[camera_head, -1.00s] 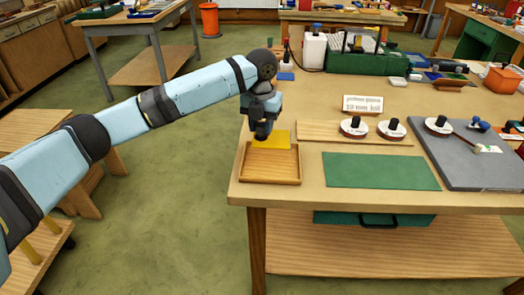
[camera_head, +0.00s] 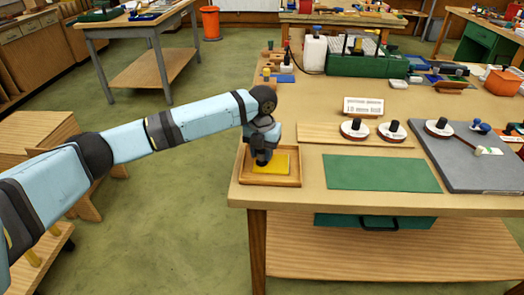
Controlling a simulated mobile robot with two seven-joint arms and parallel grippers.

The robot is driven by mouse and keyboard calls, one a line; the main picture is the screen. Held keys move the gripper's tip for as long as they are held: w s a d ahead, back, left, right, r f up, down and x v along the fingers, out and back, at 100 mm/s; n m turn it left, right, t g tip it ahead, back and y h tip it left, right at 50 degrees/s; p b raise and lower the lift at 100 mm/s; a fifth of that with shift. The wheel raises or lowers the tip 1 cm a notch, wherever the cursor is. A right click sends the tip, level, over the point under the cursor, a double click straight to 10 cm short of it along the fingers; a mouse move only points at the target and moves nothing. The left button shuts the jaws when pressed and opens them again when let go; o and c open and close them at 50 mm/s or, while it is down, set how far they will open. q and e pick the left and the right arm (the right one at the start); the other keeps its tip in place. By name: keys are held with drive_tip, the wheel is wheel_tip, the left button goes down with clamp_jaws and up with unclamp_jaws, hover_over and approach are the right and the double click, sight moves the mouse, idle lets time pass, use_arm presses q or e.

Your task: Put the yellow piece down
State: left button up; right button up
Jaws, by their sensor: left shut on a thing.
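The yellow piece (camera_head: 274,166) is a flat rectangle. It is at the wooden tray (camera_head: 269,182), near the front left corner of the workbench. My left gripper (camera_head: 263,160) points down at the piece's left part and is shut on it. The piece appears inside the tray's rim, low over or on its floor; I cannot tell whether it touches. The fingertips are dark and small, so the grip itself is hard to see. My right gripper is not in view.
A green mat (camera_head: 381,173) lies right of the tray. A grey board (camera_head: 470,155) is at the right.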

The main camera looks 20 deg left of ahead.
use_arm(q)
drive_tip(key=o, duration=0.9)
wheel_tip(320, 180, up, 12)
drive_tip(key=shift+r, duration=0.1)
